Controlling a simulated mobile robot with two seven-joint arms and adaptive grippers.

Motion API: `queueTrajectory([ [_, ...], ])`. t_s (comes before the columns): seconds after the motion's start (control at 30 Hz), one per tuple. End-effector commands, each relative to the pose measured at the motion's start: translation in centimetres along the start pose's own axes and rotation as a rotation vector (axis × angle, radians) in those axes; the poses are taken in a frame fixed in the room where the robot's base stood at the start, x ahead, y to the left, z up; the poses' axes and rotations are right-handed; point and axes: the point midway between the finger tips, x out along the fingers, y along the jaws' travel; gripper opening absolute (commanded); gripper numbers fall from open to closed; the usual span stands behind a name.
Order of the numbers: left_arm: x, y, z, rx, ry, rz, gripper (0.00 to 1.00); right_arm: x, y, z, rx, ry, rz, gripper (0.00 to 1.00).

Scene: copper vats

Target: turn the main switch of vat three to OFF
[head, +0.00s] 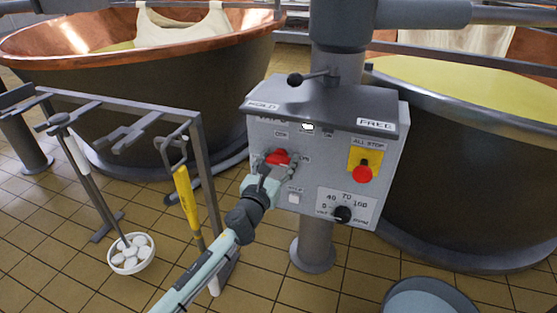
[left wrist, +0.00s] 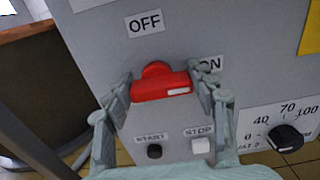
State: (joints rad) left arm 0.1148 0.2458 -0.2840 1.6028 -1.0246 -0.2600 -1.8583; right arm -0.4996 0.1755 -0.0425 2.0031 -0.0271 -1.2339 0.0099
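The red main switch (head: 279,158) is on the front of the grey control box (head: 385,195). In the left wrist view the switch handle (left wrist: 160,87) lies nearly level, its white mark at the right end, by the ON label (left wrist: 211,64). The OFF label (left wrist: 145,22) is above it. My left gripper (head: 270,166) is at the switch. In the left wrist view its fingers (left wrist: 164,90) stand apart, one beside each end of the handle; I cannot tell whether they touch it. The plate below ends in "AT 3". My right gripper is not in view.
Below the switch are a black START button (left wrist: 154,151) and a white STOP button (left wrist: 200,146). The box also carries a red all-stop button (head: 362,173), a black dial (head: 342,214) and a top lever (head: 315,77). A tool rack (head: 130,107) stands left. Vats flank the box.

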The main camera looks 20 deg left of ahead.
Motion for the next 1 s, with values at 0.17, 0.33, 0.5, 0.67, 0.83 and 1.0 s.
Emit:
queueTrajectory([
  [0.17, -0.01, 0.01, -0.01, 0.0, 0.0, 0.0, 0.28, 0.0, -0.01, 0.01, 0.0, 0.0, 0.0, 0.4],
  [0.33, -0.02, 0.02, -0.01, -0.007, 0.0, 0.0, 0.27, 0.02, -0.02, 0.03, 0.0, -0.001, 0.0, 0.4],
  [0.5, -0.02, 0.03, -0.01, -0.051, 0.0, 0.0, 0.27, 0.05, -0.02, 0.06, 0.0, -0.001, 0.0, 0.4],
  [0.67, -0.02, 0.06, 0.01, -0.14, 0.0, 0.0, 0.27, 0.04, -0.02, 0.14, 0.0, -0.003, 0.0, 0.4],
  [0.83, -0.03, 0.11, 0.03, -0.282, 0.001, 0.0, 0.27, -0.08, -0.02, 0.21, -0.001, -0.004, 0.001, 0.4],
  [1.0, -0.02, 0.22, 0.09, -0.444, 0.0, 0.0, 0.27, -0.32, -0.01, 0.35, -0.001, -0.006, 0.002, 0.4],
])
